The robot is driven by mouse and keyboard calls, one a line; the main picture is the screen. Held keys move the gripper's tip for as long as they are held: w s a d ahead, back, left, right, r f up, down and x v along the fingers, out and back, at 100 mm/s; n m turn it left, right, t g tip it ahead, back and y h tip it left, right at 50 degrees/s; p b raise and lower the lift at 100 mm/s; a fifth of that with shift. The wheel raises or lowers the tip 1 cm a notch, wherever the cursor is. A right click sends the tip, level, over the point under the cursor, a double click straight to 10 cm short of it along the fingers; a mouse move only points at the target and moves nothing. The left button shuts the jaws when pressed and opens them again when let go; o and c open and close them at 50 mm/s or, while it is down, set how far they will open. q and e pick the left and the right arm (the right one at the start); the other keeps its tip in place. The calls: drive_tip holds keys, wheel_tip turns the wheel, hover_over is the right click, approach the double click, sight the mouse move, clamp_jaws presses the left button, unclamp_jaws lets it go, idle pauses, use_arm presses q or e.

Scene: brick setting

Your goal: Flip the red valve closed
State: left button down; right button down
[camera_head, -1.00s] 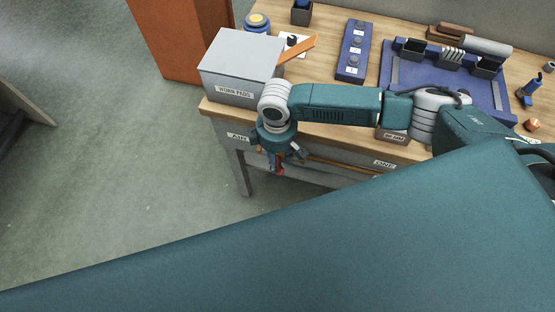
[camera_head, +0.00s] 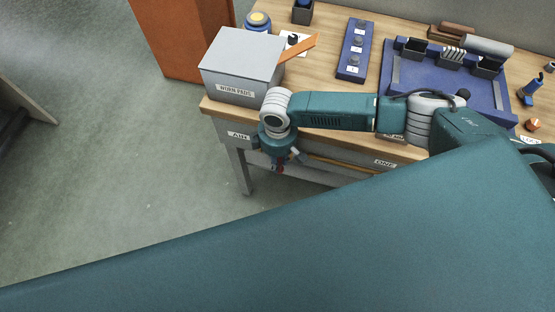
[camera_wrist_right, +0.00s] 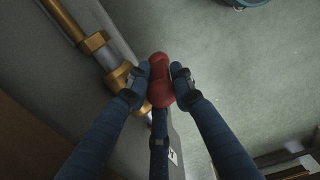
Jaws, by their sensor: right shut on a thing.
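The red valve handle (camera_wrist_right: 160,80) shows in the right wrist view, between the two fingertips of my right gripper (camera_wrist_right: 160,88). The fingers are shut on it from both sides. A brass pipe with fittings (camera_wrist_right: 95,43) runs just left of the handle. The valve body is mostly hidden there by my wrist. My left gripper is not in view; a large teal part of my own body covers the lower right.
A grey WORN PADS box (camera_head: 240,70) stands at the bench's left corner, close to my right wrist. A blue button panel (camera_head: 355,50) and a blue tray (camera_head: 400,75) lie on the bench. An orange cabinet (camera_head: 180,40) stands behind left.

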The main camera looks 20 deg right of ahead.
drive_tip(key=shift+s+d+r+t+y+p, duration=0.1)
drive_tip(key=shift+s+t+y+p, duration=0.3)
drive_tip(key=shift+p, duration=0.6)
drive_tip(key=shift+w+y, duration=0.1)
drive_tip(key=shift+y, duration=0.4)
drive_tip(key=shift+w+f, duration=0.1)
drive_tip(key=shift+f, duration=0.1)
drive_tip(key=c, duration=1.6)
unclamp_jaws()
drive_tip(key=shift+r, duration=0.1)
